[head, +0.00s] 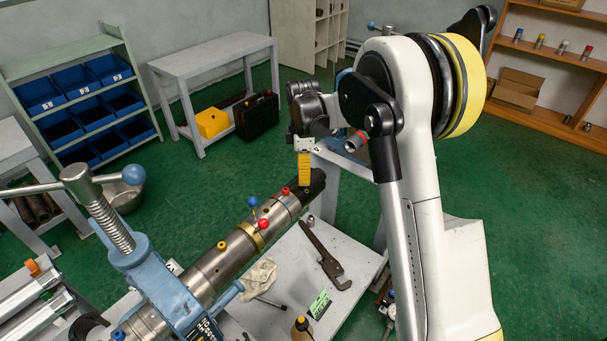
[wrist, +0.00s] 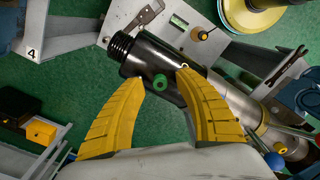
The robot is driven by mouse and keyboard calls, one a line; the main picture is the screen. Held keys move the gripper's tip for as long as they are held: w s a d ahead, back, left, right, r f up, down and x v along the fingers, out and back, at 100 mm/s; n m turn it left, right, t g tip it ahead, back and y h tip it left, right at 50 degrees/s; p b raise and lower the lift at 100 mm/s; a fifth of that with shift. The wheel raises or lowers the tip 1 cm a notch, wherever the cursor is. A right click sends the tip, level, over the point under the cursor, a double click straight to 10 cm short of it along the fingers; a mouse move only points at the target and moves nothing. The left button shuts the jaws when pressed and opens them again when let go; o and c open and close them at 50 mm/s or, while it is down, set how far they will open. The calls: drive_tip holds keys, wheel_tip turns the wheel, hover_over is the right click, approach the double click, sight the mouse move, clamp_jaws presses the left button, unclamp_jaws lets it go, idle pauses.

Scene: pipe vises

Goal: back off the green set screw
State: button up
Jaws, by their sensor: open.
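The green set screw (wrist: 160,82) is a small round green knob with a dark centre. It stands on the black end collar (wrist: 140,50) of the pipe, which also shows in the head view (head: 317,184). My gripper (wrist: 161,76) is open, with its yellow fingers on either side of the screw in the wrist view. I see no finger touching the screw, but the remaining distance is hard to judge. In the head view my gripper (head: 304,183) points down over the collar, and the green screw cannot be made out there.
Further along the steel pipe (head: 210,270) stand a red screw (head: 285,191), a blue-knobbed one (head: 253,202) and a yellow one (head: 222,245). A blue vise (head: 160,270) clamps the pipe. A pipe wrench (head: 325,255) lies on the table (head: 350,262) beside it.

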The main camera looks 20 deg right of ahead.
wheel_tip(320, 180, up, 12)
drive_tip(key=shift+f, duration=0.2)
drive_tip(key=s+r+m+t+b, duration=0.1)
drive_tip(key=s+r+m+t, duration=0.2)
drive_tip(key=s, duration=0.5)
drive_tip(key=s+r+m+t+b, duration=0.1)
drive_tip(key=s+r+m, duration=0.3)
drive_tip(key=s, duration=0.5)
drive_tip(key=s+f+m+t, duration=0.1)
drive_tip(key=s+f+m, duration=0.2)
drive_tip(key=s, duration=0.3)
drive_tip(key=s+f+m+t+b, duration=0.1)
drive_tip(key=s+f+m+t, duration=0.1)
drive_tip(key=s+f+m, duration=0.2)
drive_tip(key=s+m, duration=0.1)
drive_tip(key=s, duration=0.1)
drive_tip(key=shift+s+f+m, duration=0.25)
drive_tip(key=shift+s+m, duration=0.05)
drive_tip(key=shift+s, duration=0.05)
